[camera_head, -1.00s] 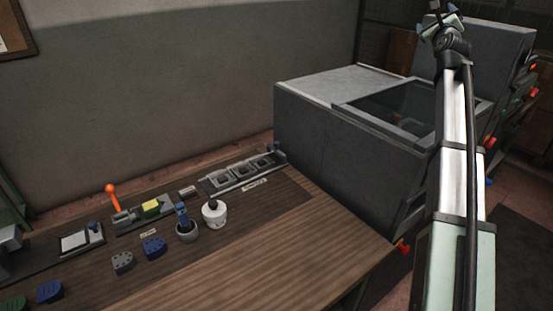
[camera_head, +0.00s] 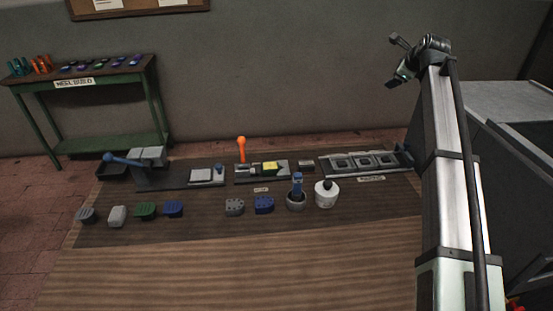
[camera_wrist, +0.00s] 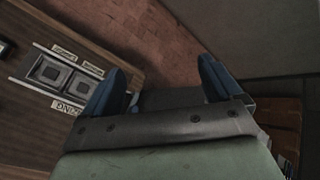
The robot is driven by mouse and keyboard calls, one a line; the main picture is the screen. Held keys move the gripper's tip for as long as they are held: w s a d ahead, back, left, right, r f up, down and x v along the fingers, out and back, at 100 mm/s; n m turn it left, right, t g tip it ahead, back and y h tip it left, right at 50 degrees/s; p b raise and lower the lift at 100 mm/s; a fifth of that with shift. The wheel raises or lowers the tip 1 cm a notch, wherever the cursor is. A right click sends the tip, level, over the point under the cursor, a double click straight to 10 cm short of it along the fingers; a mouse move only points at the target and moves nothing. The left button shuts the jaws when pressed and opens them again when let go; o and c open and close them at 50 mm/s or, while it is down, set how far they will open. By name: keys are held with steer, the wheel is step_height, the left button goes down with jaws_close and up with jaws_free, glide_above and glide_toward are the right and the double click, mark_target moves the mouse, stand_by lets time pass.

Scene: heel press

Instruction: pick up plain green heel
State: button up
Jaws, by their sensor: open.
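The plain green heel (camera_head: 145,210) lies on the left part of the wooden workbench (camera_head: 240,280), in a row between a white heel (camera_head: 117,215) and a plain blue heel (camera_head: 173,208). My gripper (camera_head: 393,62) is raised at the upper right in the head view, far from the green heel. In the wrist view my gripper (camera_wrist: 160,88) shows two blue fingers spread apart with nothing between them. The green heel is not in the wrist view.
A dark grey heel (camera_head: 85,215) stands at the row's left end. A green rack (camera_head: 85,100) is back left. The bench front is clear.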

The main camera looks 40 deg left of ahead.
steer(key=s+a+f+n+g+h, duration=0.1)
steer(key=s+a+f+n+g, duration=0.15)
steer(key=s+a+f, duration=0.6)
steer(key=s+a+f+n+g+h, duration=0.1)
steer(key=s+a+f+n+g, duration=0.3)
steer(key=a, duration=0.7)
steer(key=n+g+h, duration=0.2)
steer(key=h, duration=0.2)
glide_above(270, 166)
steer(key=a, duration=0.1)
step_height(270, 166, down, 15)
steer(key=shift+f, duration=0.1)
steer(key=shift+w+d+f, duration=0.1)
steer(key=shift+d+f, duration=0.1)
steer(key=shift+f, duration=1.1)
steer(key=shift+d+f, duration=0.2)
steer(key=shift+f, duration=1.05)
steer(key=shift+c, duration=0.3)
steer(key=c, duration=1.3)
steer(key=shift+r, duration=0.15)
